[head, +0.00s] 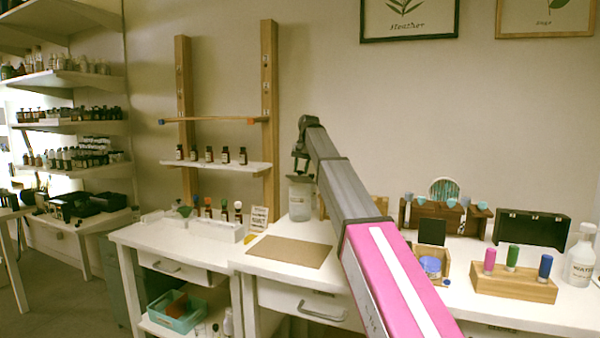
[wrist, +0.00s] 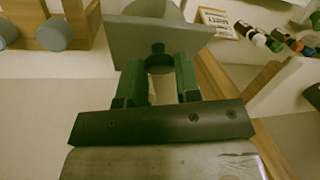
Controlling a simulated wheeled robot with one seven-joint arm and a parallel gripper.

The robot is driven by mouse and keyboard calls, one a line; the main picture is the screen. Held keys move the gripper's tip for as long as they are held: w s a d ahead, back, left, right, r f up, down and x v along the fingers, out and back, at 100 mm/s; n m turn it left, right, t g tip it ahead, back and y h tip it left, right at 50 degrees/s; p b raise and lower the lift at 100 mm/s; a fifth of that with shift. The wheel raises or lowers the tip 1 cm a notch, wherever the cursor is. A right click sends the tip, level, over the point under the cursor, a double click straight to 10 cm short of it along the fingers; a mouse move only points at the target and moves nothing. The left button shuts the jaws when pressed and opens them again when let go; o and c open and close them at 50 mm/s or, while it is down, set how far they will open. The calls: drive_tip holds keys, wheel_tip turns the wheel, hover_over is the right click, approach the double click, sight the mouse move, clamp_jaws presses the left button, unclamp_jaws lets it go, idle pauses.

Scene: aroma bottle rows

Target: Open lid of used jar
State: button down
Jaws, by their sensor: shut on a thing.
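The used jar (head: 300,203) is a clear grey glass jar standing upright at the back of the white table, left of my arm. My gripper (head: 301,168) is right above the jar's top in the head view. In the wrist view, the green fingers of my gripper (wrist: 159,82) are shut on the small dark knob of the flat grey lid (wrist: 125,38). A pale rounded shape that looks like the jar (wrist: 152,8) shows beyond the lid. I cannot tell whether the lid touches the jar rim.
A brown mat (head: 288,252) lies in front of the jar. A white tray (head: 215,230) stands to the left. A wooden block with coloured tubes (head: 513,285) and a white pump bottle (head: 579,262) stand at the right. A wooden shelf rack (head: 217,166) stands behind.

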drive_tip(key=shift+w+r+g, duration=0.15)
drive_tip(key=shift+w+g, duration=0.2)
drive_tip(key=shift+g, duration=0.05)
drive_tip(key=shift+d, duration=0.1)
drive_tip(key=c, duration=0.8)
unclamp_jaws()
